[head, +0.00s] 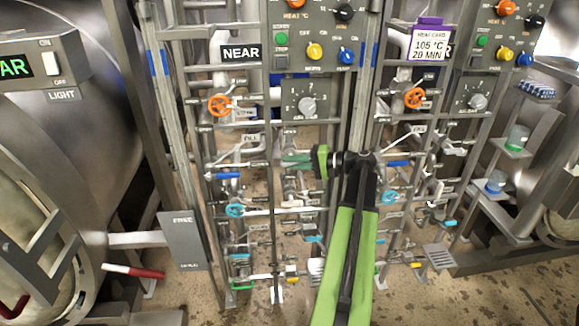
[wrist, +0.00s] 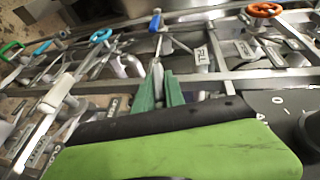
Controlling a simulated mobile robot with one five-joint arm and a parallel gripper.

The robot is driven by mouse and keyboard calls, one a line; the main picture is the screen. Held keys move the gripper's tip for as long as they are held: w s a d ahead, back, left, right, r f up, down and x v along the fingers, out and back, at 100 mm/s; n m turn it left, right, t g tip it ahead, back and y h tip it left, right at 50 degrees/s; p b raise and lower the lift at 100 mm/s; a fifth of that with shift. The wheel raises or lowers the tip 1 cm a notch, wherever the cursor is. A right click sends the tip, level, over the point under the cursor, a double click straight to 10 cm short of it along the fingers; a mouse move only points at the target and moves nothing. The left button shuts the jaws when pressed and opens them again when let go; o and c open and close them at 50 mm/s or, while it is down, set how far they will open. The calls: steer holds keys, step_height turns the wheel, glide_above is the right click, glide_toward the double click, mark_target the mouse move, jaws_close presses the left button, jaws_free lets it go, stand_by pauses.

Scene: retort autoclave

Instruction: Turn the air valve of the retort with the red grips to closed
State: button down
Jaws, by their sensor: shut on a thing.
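The retort with the red grips (head: 135,271) is at the left in the head view; its grips show low by its rounded door. My gripper (head: 284,160) reaches left into the pipework beside it, below the FILL label (head: 251,138). In the wrist view its green fingertips (wrist: 158,68) are close together on a small grey valve part, mostly hidden between them. A blue lever (head: 228,175) lies beyond the fingertips, apart from them; it also shows in the wrist view (wrist: 155,21). I cannot read which valve is labelled air.
An orange handwheel (head: 219,104) is above and a light-blue handwheel (head: 235,210) below the gripper's level. Grey uprights and several thin pipes crowd the fingers. A control panel (head: 318,38) is above. A second valve rack with another orange handwheel (head: 414,98) stands to the right.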

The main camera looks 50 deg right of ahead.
steer(key=f+t+b, duration=0.1)
steer(key=b, duration=0.1)
steer(key=shift+t+y+b, duration=0.3)
steer(key=shift+b, duration=0.1)
steer(key=shift+r+m+b, duration=0.2)
steer(key=shift+m+b, duration=0.1)
steer(key=shift+b, duration=0.1)
steer(key=shift+r+t, duration=0.3)
steer(key=c, duration=1.4)
jaws_free()
steer(key=v, duration=1.7)
steer(key=shift+d+f, duration=0.15)
steer(key=shift+d, duration=0.15)
steer(key=shift+s, duration=0.1)
